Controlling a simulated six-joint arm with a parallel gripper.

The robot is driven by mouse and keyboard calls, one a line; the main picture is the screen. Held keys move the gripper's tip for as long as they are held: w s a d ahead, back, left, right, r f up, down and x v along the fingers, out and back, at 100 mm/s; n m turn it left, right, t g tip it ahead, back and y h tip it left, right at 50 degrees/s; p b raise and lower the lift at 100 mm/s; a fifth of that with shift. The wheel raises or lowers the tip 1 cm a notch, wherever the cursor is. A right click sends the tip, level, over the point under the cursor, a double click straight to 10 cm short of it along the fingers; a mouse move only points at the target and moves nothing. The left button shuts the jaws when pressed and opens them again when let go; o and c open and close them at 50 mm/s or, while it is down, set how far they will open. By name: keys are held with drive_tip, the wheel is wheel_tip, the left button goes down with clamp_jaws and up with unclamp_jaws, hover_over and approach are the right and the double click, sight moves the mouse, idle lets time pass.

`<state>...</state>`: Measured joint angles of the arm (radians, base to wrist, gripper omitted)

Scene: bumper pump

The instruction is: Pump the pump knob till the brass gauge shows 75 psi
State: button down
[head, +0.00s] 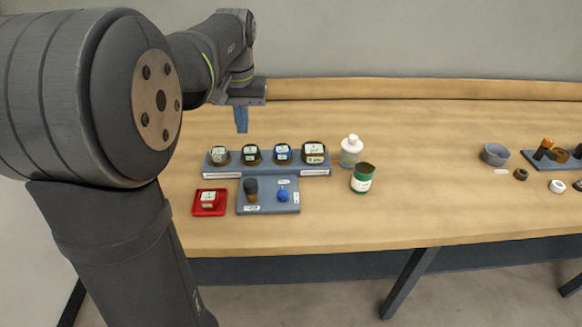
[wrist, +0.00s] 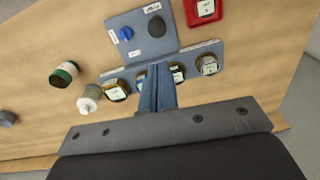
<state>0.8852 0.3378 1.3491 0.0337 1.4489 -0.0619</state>
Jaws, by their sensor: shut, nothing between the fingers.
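A row of several gauges with white faces stands on a grey-blue rack (head: 234,174). The right-end gauge (head: 314,153) has a brownish, brass-like rim and also shows in the wrist view (wrist: 116,91); other rims look dark, blue or brownish. Dial readings are too small to tell. In front, a grey-blue panel (head: 268,209) carries a tall dark knob (head: 251,188) and a round blue knob (head: 283,195); I cannot read their labels to tell which is the pump knob. My gripper (head: 241,130) is shut and empty, above and behind the rack. In the wrist view its blue fingers (wrist: 157,68) partly hide the middle gauges.
A red tray (head: 209,211) with a white-topped item sits left of the panel. A grey bowl (head: 495,154) is farther right. The table between is clear.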

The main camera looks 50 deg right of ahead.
sight(253, 185)
wheel_tip(253, 185, down, 7)
drive_tip(key=s+m+t, duration=0.1)
drive_tip(key=m+t, duration=0.7)
drive_tip(key=m, duration=1)
drive_tip(key=shift+r+t+h, duration=0.2)
drive_tip(key=shift+t+h, duration=0.2)
drive_tip(key=shift+s+d+f, duration=0.1)
drive_tip(key=shift+f, duration=0.05)
drive_tip(key=shift+f, duration=4.25)
drive_tip(key=shift+f, duration=0.1)
drive_tip(key=shift+f, duration=0.35)
